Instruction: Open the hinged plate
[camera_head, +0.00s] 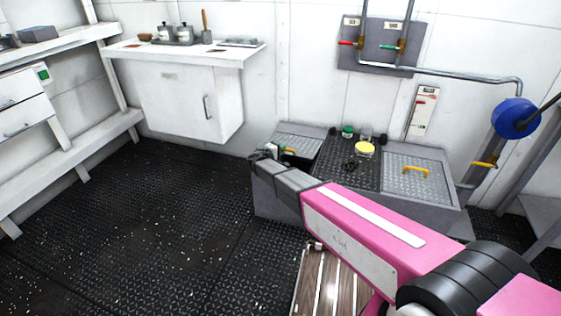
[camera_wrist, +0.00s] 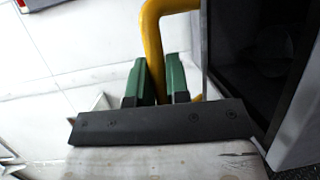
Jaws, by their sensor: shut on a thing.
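The hinged plate (camera_head: 300,143) is a grey tread-patterned panel at the left end of a low grey deck box (camera_head: 285,205) in the head view. It looks tilted up, with a dark opening beneath it. My gripper (camera_head: 277,151) is at its left side, partly hidden by my arm. In the wrist view, the green fingers of my gripper (camera_wrist: 157,82) are shut on the plate's yellow handle (camera_wrist: 153,35). The dark inside of the box (camera_wrist: 262,55) shows to the right of the handle. The hinge is not clearly visible.
A second tread plate (camera_head: 414,178) with a yellow handle lies flat at the box's right end. Between the plates stand a green-lidded jar (camera_head: 347,131) and a yellow-topped container (camera_head: 364,149). A blue valve wheel (camera_head: 515,118) and pipes are at right. The floor at left is clear.

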